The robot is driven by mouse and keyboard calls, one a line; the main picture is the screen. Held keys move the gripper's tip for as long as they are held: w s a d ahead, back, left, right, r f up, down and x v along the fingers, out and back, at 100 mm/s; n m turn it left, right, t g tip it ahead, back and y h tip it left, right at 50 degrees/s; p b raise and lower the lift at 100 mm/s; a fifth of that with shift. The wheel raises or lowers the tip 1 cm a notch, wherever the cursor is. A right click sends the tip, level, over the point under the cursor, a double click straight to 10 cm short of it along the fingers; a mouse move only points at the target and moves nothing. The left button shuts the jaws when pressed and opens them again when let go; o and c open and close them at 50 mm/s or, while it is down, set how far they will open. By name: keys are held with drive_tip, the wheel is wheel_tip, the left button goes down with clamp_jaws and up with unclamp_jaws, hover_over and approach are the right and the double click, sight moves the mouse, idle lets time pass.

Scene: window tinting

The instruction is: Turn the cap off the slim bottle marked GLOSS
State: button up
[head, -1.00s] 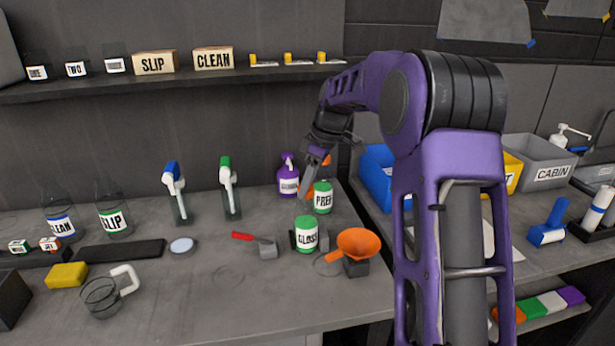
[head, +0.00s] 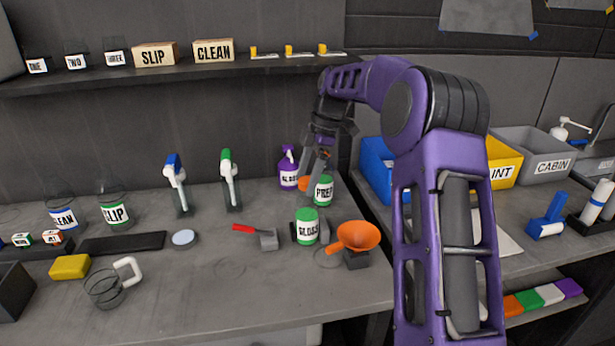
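The bottle marked GLOSS (head: 307,230) stands upright on the bench, with a green top and a white label. A dark block shows beside it at its left. My gripper (head: 317,177) points down, above and behind this bottle in the picture, apart from its top. Its two fingers look spread, with nothing seen held between them. The fingers overlap the bottle marked PREP (head: 323,192) and a small orange thing (head: 304,184) in the picture; whether they touch either I cannot tell.
An orange funnel (head: 357,236) on a dark stand is close at the right of GLOSS. A red-handled scraper (head: 262,236) lies to its left. A purple spray bottle (head: 289,172) stands behind.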

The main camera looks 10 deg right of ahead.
drive_tip(key=shift+f+m+t+b, duration=0.15)
drive_tip(key=shift+m+t+b, duration=0.15)
drive_tip(key=shift+m+b, duration=0.5)
drive_tip(key=m+t+b, duration=0.1)
drive_tip(key=m, duration=0.3)
drive_tip(key=shift+m, duration=0.3)
drive_tip(key=m, duration=0.2)
drive_tip(key=m+t+h+b, duration=0.1)
drive_tip(key=shift+r+m, duration=0.2)
drive_tip(key=shift+m, duration=0.2)
drive_tip(key=m, duration=0.3)
drive_tip(key=shift+m+t+h, duration=0.4)
drive_tip(key=shift+c, duration=0.2)
clamp_jaws()
